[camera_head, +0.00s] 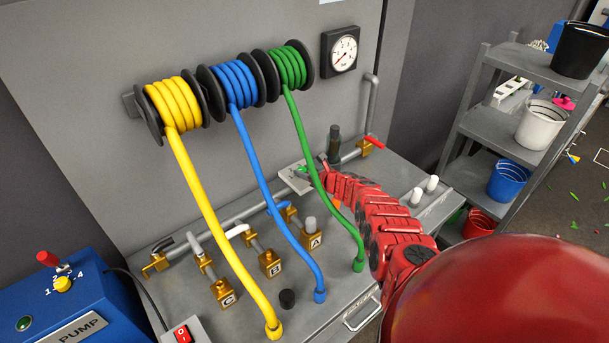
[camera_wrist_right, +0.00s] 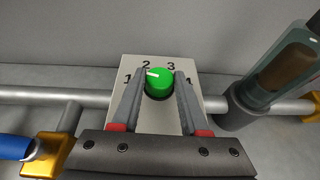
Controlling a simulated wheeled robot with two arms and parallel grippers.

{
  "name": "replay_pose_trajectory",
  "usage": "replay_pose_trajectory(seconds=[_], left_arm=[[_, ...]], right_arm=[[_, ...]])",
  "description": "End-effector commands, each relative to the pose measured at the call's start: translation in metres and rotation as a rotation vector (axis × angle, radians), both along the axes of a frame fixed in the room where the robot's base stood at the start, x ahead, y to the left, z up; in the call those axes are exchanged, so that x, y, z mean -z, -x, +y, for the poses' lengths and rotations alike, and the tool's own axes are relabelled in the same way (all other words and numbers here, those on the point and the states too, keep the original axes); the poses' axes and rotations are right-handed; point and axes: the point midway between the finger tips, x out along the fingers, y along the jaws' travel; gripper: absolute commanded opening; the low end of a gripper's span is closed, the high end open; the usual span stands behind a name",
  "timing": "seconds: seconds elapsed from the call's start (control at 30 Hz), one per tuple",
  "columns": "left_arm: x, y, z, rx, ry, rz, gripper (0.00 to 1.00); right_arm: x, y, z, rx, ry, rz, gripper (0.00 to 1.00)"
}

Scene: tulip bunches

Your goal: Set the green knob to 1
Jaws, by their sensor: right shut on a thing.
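The green knob (camera_wrist_right: 158,86) sits on a pale plate (camera_wrist_right: 160,121) marked 1, 2, 3 and, partly covered, 4. Its white pointer mark lies at the upper left and points roughly between 1 and 2; exactly where is hard to tell. My right gripper (camera_wrist_right: 162,76) has one finger on each side of the knob and is shut on it. In the head view the plate (camera_head: 290,181) lies behind the green hose, and my red right arm reaches to it from the lower right. My left gripper is not in view.
Yellow (camera_head: 200,195), blue (camera_head: 262,175) and green (camera_head: 318,170) hoses hang from wall reels to the bench. The green hose passes close to my right arm. A glass-sided cylinder (camera_wrist_right: 288,68) stands right of the plate. A blue pump box (camera_head: 80,300) is at lower left.

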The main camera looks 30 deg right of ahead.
Motion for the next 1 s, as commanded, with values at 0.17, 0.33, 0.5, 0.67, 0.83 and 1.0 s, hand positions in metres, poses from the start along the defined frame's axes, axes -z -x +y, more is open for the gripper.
replay_pose_trajectory(seconds=[0.17,0.33,0.5,0.67,0.83,1.0], left_arm=[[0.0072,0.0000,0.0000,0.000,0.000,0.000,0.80],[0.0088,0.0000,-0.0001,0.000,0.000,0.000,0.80],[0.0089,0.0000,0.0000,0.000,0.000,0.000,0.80],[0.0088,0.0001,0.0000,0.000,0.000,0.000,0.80],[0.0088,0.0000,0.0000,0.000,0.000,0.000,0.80],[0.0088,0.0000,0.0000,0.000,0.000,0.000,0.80]], right_arm=[[0.0011,-0.0009,0.0005,-0.033,0.001,0.000,0.00],[0.0002,-0.0007,0.0002,-0.048,0.000,-0.001,0.00],[-0.0002,-0.0007,0.0007,-0.052,0.000,-0.001,0.00],[-0.0004,-0.0007,0.0005,-0.051,0.000,-0.001,0.00],[-0.0003,-0.0006,0.0004,-0.051,0.000,-0.001,0.59],[-0.0002,-0.0005,-0.0001,-0.050,0.000,-0.001,0.75]])
